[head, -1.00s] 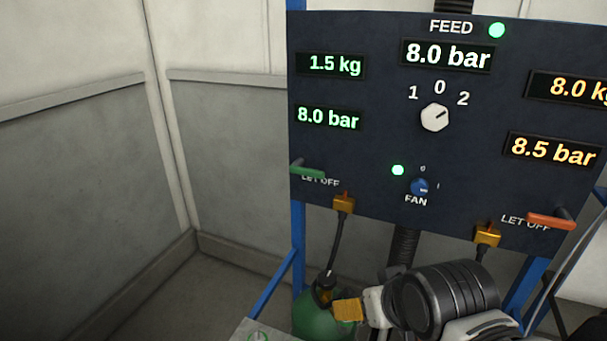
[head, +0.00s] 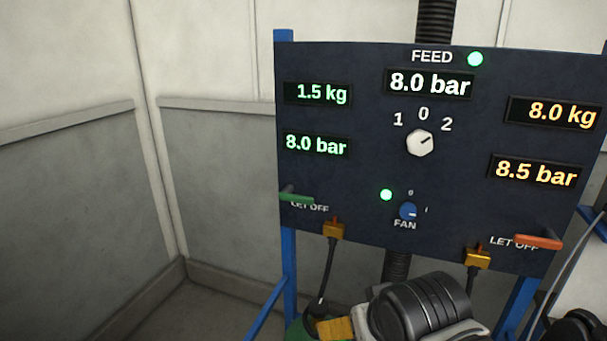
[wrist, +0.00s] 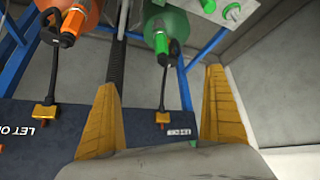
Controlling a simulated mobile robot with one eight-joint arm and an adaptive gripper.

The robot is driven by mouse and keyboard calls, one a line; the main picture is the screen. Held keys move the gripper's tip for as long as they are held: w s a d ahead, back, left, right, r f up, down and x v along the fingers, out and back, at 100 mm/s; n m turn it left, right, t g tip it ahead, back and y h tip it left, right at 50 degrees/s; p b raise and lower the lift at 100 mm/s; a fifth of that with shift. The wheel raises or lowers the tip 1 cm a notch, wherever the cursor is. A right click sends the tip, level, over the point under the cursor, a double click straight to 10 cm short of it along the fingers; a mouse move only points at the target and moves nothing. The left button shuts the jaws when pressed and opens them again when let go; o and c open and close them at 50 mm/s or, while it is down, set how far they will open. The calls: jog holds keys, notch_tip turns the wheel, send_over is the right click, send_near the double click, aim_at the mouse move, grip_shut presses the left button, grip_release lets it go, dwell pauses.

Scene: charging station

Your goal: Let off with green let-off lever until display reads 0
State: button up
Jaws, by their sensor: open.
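The green let-off lever (head: 297,198) sticks out at the lower left of the dark panel (head: 330,65), above a "LET OFF" label, and looks about level. The green display (head: 316,144) above it reads 8.0 bar. My gripper (wrist: 160,80) is open and empty in the wrist view, its two yellow fingers wide apart.
An orange lever (head: 537,242) sits at the panel's lower right. The feed knob (head: 420,143) and blue fan knob (head: 409,211) lie between. A green cylinder (wrist: 190,22) and an orange one (wrist: 75,15) with hoses stand below the panel. Left of the panel is free room.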

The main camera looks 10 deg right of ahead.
jog(key=w+d+r+m+h, duration=0.2)
jog(key=w+r+h, duration=0.1)
jog(key=w, duration=0.7)
jog(key=m+t+h, duration=0.4)
jog(key=t+h, duration=0.2)
jog(key=t, duration=0.2)
send_near(294, 197)
jog(key=b+x, duration=0.2)
jog(key=x, duration=0.8)
jog(key=shift+w+d, duration=0.3)
jog(key=shift+r, duration=0.1)
jog(key=shift+c, duration=0.3)
jog(key=c, duration=1.1)
